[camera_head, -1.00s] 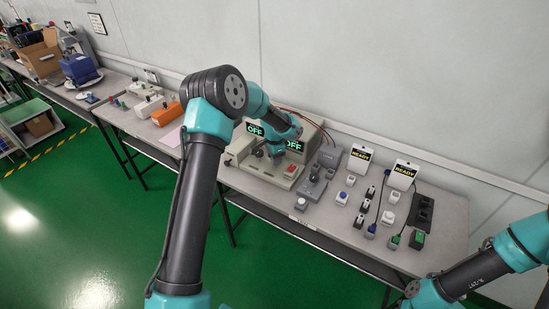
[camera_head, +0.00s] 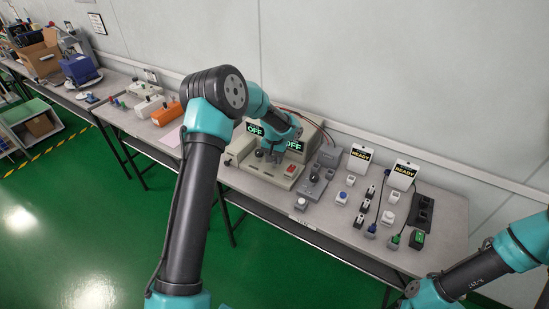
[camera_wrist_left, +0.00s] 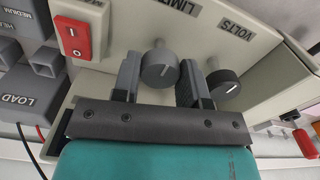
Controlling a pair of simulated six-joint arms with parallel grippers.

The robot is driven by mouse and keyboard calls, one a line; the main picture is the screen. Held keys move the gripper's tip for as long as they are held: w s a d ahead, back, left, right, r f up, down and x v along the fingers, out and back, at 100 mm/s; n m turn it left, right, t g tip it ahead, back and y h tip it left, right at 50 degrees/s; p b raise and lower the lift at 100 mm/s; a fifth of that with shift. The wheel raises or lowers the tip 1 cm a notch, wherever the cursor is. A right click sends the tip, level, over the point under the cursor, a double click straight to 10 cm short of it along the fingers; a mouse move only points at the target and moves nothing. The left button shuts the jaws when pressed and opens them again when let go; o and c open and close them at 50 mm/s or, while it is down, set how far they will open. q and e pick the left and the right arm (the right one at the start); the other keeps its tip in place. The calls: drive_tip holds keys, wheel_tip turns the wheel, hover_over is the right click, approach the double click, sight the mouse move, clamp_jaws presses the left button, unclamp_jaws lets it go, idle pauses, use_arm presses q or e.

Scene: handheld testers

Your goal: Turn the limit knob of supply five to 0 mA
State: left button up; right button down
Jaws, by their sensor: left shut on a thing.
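The supply (camera_head: 282,172) is a beige box on the bench, with two displays that both read OFF. The grey limit knob (camera_wrist_left: 158,72) has a white pointer line and sits under a partly cut-off LIMIT label (camera_wrist_left: 163,4). My left gripper (camera_wrist_left: 160,78) has one finger on each side of this knob and is shut on it. In the head view the left gripper (camera_head: 269,158) is at the supply's front, and the arm hides part of the box. The scale values around the knob are not readable. My right gripper is out of view; only part of its arm shows.
A red rocker switch (camera_wrist_left: 79,38) is on the other side. A grey LOAD box (camera_wrist_left: 28,100) is at the left. Several small devices stand right of the supply on the bench.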

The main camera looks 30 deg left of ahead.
sight(275, 158)
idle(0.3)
use_arm(q)
drive_tip(key=o, duration=0.9)
wheel_tip(275, 158, up, 18)
drive_tip(key=shift+f, duration=0.25)
drive_tip(key=shift+f, duration=0.1)
idle(0.5)
